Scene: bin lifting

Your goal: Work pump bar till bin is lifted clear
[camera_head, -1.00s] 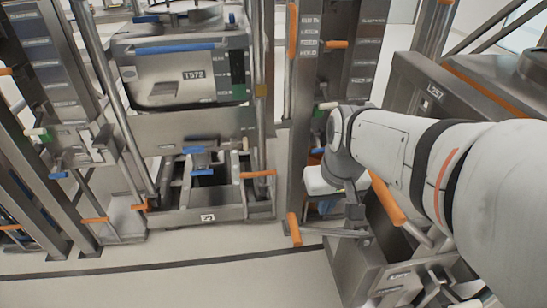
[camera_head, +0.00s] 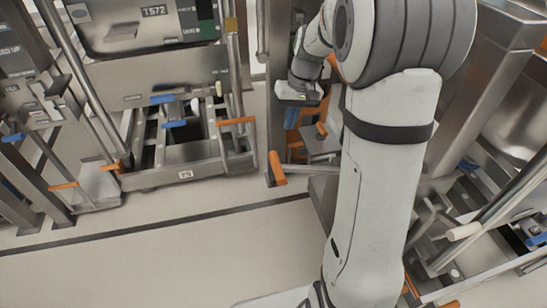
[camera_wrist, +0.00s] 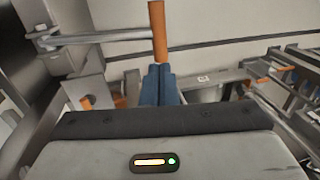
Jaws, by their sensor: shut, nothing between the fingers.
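My gripper (camera_wrist: 160,72) is shut with its blue fingers together and empty in the wrist view. Just beyond the fingertips an orange grip (camera_wrist: 158,30) stands on a metal bar running off to the left, apparently the pump bar. The head view shows an orange grip (camera_head: 277,168) on a short bar, below and left of my gripper's white housing (camera_head: 297,92). Whether the fingertips touch the grip cannot be told. A steel bin labelled T572 (camera_head: 150,35) sits in a frame at upper left; its top is cut off.
A wheeled steel base (camera_head: 190,175) with blue and orange handles stands under the T572 bin. Steel columns (camera_head: 60,60) with orange levers stand at left. More metal frames (camera_head: 480,215) crowd the right. Pale floor (camera_head: 180,260) with a dark line is clear in front.

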